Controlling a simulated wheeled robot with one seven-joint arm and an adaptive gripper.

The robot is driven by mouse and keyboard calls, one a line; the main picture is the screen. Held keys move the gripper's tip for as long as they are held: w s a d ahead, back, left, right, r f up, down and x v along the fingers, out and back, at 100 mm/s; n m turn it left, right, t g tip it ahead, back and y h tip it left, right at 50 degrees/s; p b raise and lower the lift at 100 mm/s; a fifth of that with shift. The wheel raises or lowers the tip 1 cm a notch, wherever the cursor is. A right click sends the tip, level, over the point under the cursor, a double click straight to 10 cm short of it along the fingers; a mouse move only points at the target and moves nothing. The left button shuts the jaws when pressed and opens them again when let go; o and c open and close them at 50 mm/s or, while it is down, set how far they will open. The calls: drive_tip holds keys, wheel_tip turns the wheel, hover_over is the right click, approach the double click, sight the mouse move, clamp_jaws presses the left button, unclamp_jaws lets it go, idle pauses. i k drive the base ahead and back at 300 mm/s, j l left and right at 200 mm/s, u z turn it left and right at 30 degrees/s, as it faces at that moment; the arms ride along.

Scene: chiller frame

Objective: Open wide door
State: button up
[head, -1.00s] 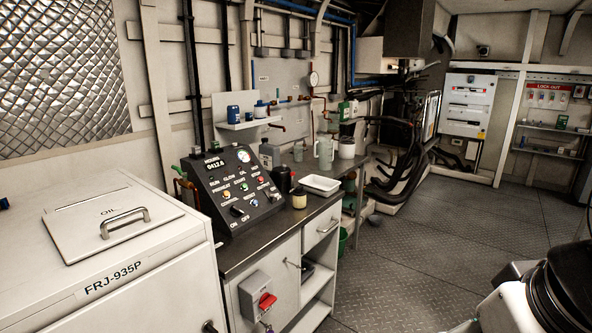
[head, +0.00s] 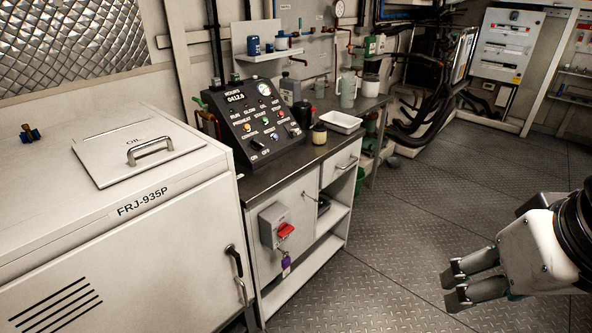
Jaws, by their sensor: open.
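The white cabinet marked FRJ-935P stands at the left with a wide front door (head: 150,265). The door has dark louvre slots and looks shut. The lower part of the door is cut off by the picture edge.
A white bench unit (head: 285,205) stands right of the cabinet, with a red rotary switch (head: 286,230), a purple tag and open shelves. A control panel (head: 250,122) and a white tray (head: 340,121) are on top. The plate floor (head: 390,240) between bench and gripper is clear.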

sight(168, 268)
drive_tip(key=u, duration=1.45)
drive_tip(key=i+j+z, duration=0.2)
drive_tip(key=j, duration=0.15)
drive_tip(key=j+z, duration=0.15)
drive_tip(key=j, duration=0.25)
drive_tip(key=i, duration=0.05)
